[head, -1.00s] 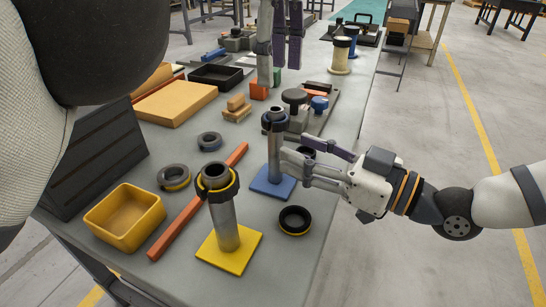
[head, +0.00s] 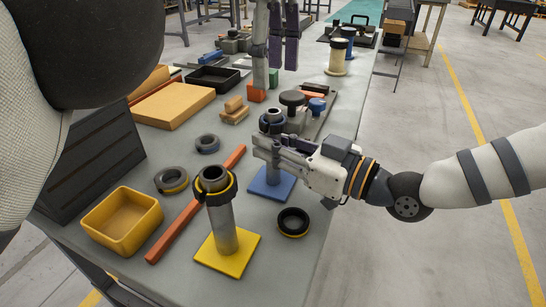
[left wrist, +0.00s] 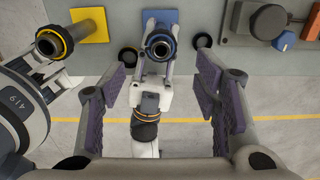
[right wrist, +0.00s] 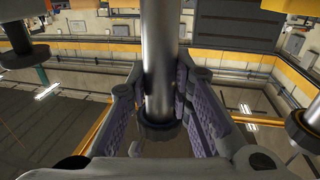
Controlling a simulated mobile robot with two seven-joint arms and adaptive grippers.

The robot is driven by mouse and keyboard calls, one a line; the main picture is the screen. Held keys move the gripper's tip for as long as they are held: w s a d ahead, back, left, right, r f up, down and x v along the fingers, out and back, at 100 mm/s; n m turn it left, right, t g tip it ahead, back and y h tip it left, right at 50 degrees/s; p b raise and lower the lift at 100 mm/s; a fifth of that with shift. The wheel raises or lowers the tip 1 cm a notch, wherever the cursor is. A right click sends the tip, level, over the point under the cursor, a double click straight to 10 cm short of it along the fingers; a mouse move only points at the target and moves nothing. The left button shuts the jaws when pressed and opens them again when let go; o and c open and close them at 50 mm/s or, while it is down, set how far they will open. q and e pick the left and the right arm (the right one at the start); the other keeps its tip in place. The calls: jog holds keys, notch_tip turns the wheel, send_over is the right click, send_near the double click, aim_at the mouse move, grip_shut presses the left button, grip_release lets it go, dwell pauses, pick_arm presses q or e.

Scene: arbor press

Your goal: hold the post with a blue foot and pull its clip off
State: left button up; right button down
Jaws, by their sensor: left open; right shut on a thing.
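The post with a blue foot (head: 271,184) stands upright on the table, with a dark clip (head: 271,124) around its top. My right gripper (head: 268,152) is shut on the grey shaft, below the clip; the right wrist view shows the shaft (right wrist: 159,60) between its pads. My left gripper (head: 284,52) is open and empty above and behind the post, pointing down. In the left wrist view the clip (left wrist: 160,48) shows near the top centre, forward of the open fingers. Part of the shaft is hidden by my right gripper.
A post with a yellow foot (head: 228,252) stands at front left with its own clip. Loose rings lie around, one (head: 293,222) close to the blue foot. An orange bar (head: 197,204), a yellow bin (head: 121,220) and an arbor press base (head: 304,108) are nearby.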

pick_arm(q)
jog(key=m, duration=0.1)
jog(key=a+m, duration=0.1)
jog(key=m, duration=0.1)
jog(key=shift+w+r+t, duration=0.35)
jog(key=shift+r+t, duration=0.05)
jog(key=s+r+m+t, duration=0.1)
jog(key=m, duration=0.4)
jog(key=m+t+h, duration=0.1)
jog(key=m+t, duration=0.2)
jog(key=m, duration=0.5)
send_near(272, 114)
jog(key=x, duration=0.9)
jog(key=shift+f, duration=0.25)
jog(key=c, duration=1.4)
jog(key=shift+r, duration=0.1)
